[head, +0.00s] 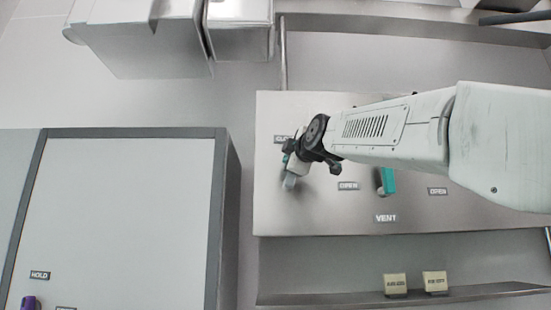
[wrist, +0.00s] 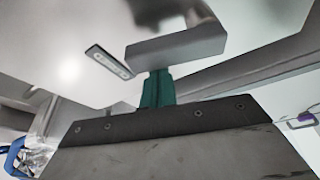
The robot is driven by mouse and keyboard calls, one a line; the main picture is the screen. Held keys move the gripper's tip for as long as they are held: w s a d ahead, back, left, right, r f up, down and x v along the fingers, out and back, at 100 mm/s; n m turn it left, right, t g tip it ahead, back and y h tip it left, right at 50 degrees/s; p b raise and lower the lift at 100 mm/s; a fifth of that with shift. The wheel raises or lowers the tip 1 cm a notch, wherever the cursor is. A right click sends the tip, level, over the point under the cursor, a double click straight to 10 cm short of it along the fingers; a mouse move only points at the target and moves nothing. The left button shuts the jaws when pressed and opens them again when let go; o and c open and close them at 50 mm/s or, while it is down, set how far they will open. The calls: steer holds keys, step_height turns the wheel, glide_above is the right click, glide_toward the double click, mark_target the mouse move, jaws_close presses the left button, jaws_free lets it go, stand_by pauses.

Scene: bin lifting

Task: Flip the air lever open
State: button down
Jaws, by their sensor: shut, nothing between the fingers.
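The wall panel (head: 440,215) carries two levers. The left one, taken as the air lever (head: 285,158), shows only a bit of teal beside my gripper; the rest is hidden. My gripper (head: 290,180) is shut and empty, pointing down at this lever from the right. In the wrist view, a teal piece (wrist: 157,88) stands just past the dark edge of my gripper, below a grey block. I cannot tell whether they touch. An OPEN label (head: 348,186) sits right of the lever; another label (head: 281,139), partly covered, sits above left.
A second teal lever (head: 388,181) stands above the VENT label (head: 386,218), with another OPEN label (head: 438,191) to its right. A shelf (head: 320,298) with two small tags runs below. A grey cabinet (head: 120,220) stands at the left.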

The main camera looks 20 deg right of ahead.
steer(key=shift+s+d+f+m+t+h, duration=0.25)
steer(key=shift+d+f+m+h, duration=0.7)
steer(key=shift+m, duration=2.2)
steer(key=shift+s+d+f+m+h, duration=0.5)
steer(key=shift+d+m+h, duration=0.7)
steer(key=shift+m, duration=2)
steer(key=shift+s+d+f+m+t+h, duration=0.15)
steer(key=shift+s+d+f+m+h, duration=0.4)
steer(key=shift+m+h, duration=1.75)
steer(key=shift+w+d+f+m+y, duration=0.1)
steer(key=shift+f+m+y, duration=0.05)
steer(key=shift+m+y, duration=0.35)
steer(key=shift+w+d+f+m+y, duration=0.1)
steer(key=shift+f+m+y, duration=0.05)
steer(key=shift+m+y, duration=0.25)
